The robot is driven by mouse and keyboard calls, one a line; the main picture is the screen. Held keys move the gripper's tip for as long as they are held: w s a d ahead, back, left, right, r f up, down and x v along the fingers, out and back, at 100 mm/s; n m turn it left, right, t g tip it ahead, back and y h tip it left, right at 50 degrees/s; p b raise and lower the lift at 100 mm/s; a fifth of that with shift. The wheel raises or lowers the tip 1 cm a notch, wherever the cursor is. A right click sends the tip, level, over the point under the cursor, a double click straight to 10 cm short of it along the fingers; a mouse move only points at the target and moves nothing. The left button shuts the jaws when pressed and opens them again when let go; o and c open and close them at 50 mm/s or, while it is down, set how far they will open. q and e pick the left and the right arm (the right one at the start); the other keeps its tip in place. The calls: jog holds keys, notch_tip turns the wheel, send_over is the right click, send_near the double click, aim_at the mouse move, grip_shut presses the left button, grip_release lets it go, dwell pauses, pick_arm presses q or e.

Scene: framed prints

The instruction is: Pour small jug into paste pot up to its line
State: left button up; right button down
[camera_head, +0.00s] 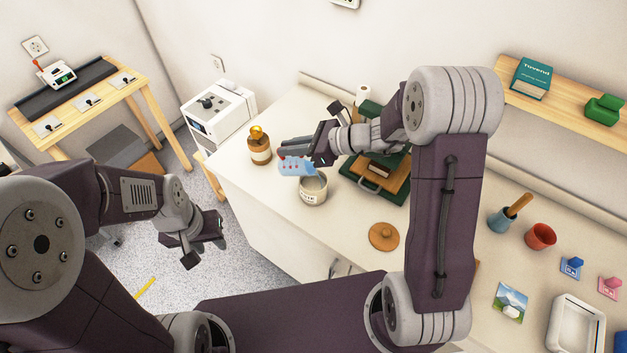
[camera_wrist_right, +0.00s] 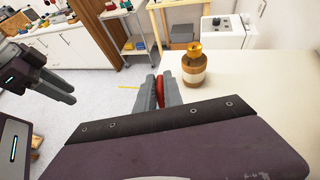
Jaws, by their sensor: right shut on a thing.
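The small jug (camera_head: 292,167), light blue with red marks, is in my right gripper (camera_head: 284,148), beside and above the paste pot (camera_head: 312,196). The jug looks tilted, its right end near the pot's mouth; I cannot tell if liquid flows. The pot is cream with a dark-lettered label and stands upright, open, on the counter. Its fill line and level are not clear. In the right wrist view, the right gripper (camera_wrist_right: 160,92) is shut on a red part, apparently the jug's handle. My left gripper (camera_head: 208,235) hangs over the floor, left of the counter, apparently empty.
A brown bottle with a gold top (camera_head: 259,146) stands left of the jug. A green press with a wooden board (camera_head: 380,176) is right of the pot. A round wooden lid (camera_head: 384,236) lies in front. The white counter (camera_head: 345,220) has free room between pot and lid.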

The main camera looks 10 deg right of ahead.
jog(key=shift+s+d, duration=0.15)
jog(key=shift+s, duration=0.05)
jog(key=shift+b, duration=0.35)
jog(key=shift+w+y, duration=0.15)
jog(key=shift+y, duration=0.15)
jog(key=shift+f, duration=0.1)
jog(key=shift+s+d+b, duration=0.15)
jog(key=shift+s+b, duration=0.05)
jog(key=shift+b, duration=0.2)
jog(key=shift+w, duration=0.15)
jog(key=shift+s+d+b, duration=0.1)
jog(key=shift+s+b, duration=0.1)
jog(key=shift+b, duration=0.2)
jog(key=shift+w+f, duration=0.1)
